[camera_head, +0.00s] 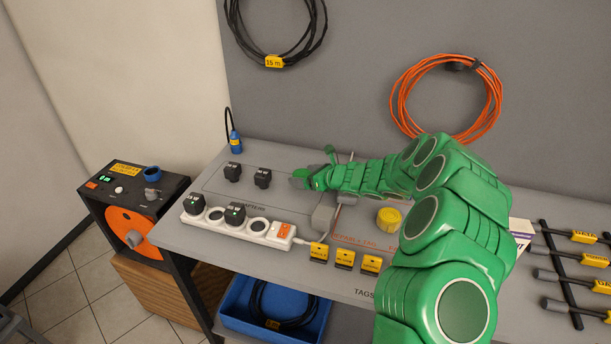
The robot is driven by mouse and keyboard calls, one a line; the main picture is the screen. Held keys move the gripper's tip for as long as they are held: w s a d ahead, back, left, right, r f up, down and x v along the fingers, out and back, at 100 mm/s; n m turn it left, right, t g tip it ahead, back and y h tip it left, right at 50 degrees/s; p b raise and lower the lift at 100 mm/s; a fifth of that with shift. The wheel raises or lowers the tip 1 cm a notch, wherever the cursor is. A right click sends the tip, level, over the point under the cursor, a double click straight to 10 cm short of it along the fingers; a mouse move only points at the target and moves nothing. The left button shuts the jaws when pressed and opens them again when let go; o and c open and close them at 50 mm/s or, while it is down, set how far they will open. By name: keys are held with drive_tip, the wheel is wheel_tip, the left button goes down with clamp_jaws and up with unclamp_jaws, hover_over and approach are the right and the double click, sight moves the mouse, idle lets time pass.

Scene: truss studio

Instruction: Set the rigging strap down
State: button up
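My gripper (304,180) is at the end of my green arm, which reaches in from the lower right over the grey workbench (186,238). The gripper is low over the middle of the bench, right of two black plugs. It is small and partly hidden by my wrist, so I cannot tell whether its fingers are open or shut, or whether they hold anything. I cannot make out a rigging strap for certain. A round yellow object (389,218) sits on the bench right of the gripper, apart from it; I cannot tell what it is.
A white power strip (252,226) with black plugs lies at the bench's front left. Yellow-labelled tags (344,259) line the front edge. An orange cable coil (445,97) hangs behind. A blue bin (234,318) sits below.

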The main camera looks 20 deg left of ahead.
drive_tip(key=shift+o, duration=0.3)
drive_tip(key=shift+s+d+r, duration=0.1)
drive_tip(key=shift+d+r, duration=0.2)
drive_tip(key=shift+d, duration=0.1)
drive_tip(key=v, duration=1.1)
drive_tip(key=shift+s, duration=0.1)
